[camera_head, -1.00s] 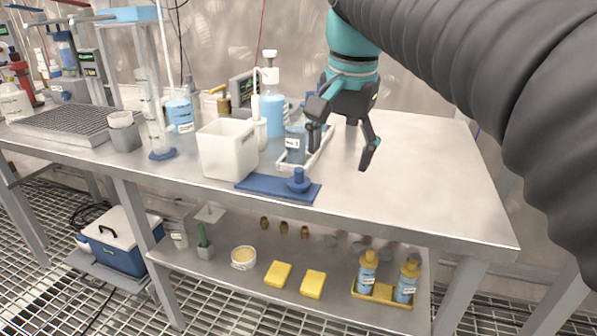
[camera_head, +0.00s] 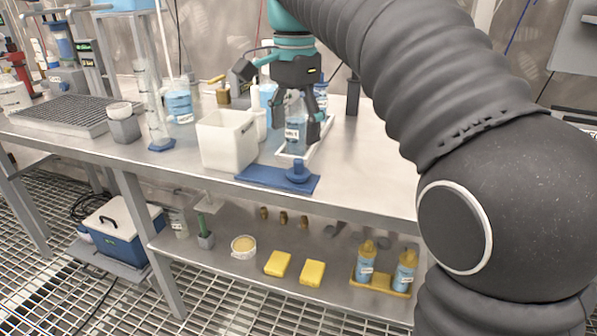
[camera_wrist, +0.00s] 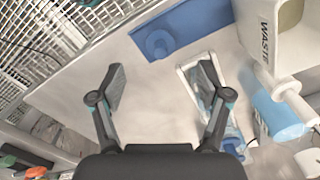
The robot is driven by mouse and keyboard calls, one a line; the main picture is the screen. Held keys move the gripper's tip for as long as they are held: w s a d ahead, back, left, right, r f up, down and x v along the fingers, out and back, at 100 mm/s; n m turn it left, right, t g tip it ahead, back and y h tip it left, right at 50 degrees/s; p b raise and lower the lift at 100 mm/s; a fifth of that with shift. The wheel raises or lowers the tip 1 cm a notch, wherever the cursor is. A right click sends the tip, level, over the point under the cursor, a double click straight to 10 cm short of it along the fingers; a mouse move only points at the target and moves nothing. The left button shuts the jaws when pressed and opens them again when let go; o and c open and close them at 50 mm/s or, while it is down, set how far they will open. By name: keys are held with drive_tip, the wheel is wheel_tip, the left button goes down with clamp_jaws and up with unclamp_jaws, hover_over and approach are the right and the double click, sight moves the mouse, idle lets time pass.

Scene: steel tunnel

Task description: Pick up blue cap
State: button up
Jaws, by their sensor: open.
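The blue cap (camera_head: 298,171), a round blue piece with a raised knob, sits on a flat blue mat (camera_head: 255,178) at the table's front edge. In the wrist view the cap (camera_wrist: 158,42) lies on its mat (camera_wrist: 190,22), beyond my fingertips and roughly midway between them. My gripper (camera_head: 281,103) is open and empty, above the table and farther back than the cap. It also shows open in the wrist view (camera_wrist: 161,76), its right finger over a white tray (camera_wrist: 183,75).
A labelled clear bottle (camera_head: 296,132) stands at the white tray (camera_head: 318,150), close to my gripper. A white waste bin (camera_head: 226,140) is left of the mat. Tall glassware (camera_head: 153,110) stands farther left. The tabletop right of the tray is clear.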

sight(299, 160)
wheel_tip(299, 160, down, 3)
drive_tip(key=shift+r, duration=0.1)
drive_tip(key=shift+w+d+f+b, duration=0.1)
drive_tip(key=shift+f+b, duration=0.15)
drive_tip(key=shift+f, duration=0.6)
drive_tip(key=shift+w+d+f+b, duration=0.15)
drive_tip(key=shift+f+b, duration=0.05)
drive_tip(key=shift+f, duration=0.7)
drive_tip(key=shift+w+d+f+b, duration=0.1)
drive_tip(key=shift+f+b, duration=0.15)
drive_tip(key=shift+f, duration=0.6)
drive_tip(key=c, duration=0.9)
